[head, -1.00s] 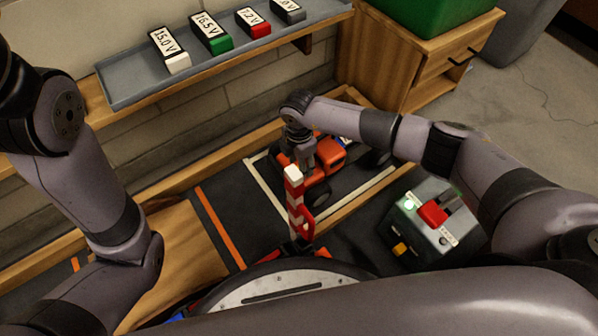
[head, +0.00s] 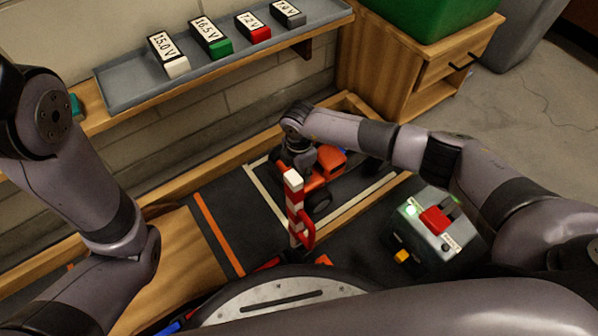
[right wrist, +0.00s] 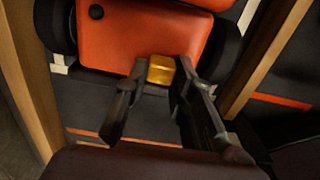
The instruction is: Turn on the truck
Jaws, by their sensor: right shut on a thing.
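The orange truck (head: 326,168) with black tyres stands inside white floor lines in the head view, partly hidden by my right arm. In the right wrist view its orange body (right wrist: 140,40) fills the top. My right gripper (right wrist: 160,82) is at the truck's body, its two dark fingers on either side of a small yellow block (right wrist: 160,69), shut on it. The block touches or sits against the orange body's edge. In the head view my right gripper (head: 299,163) is at the truck's left side. My left arm is at the left; its gripper is out of view.
A red-and-white striped post (head: 294,210) stands just in front of the truck. A grey box (head: 430,235) with a red piece and a lit green light is to the right. A wall shelf (head: 130,88) holds several voltage-labelled batteries. Wooden rails (head: 365,200) edge the track.

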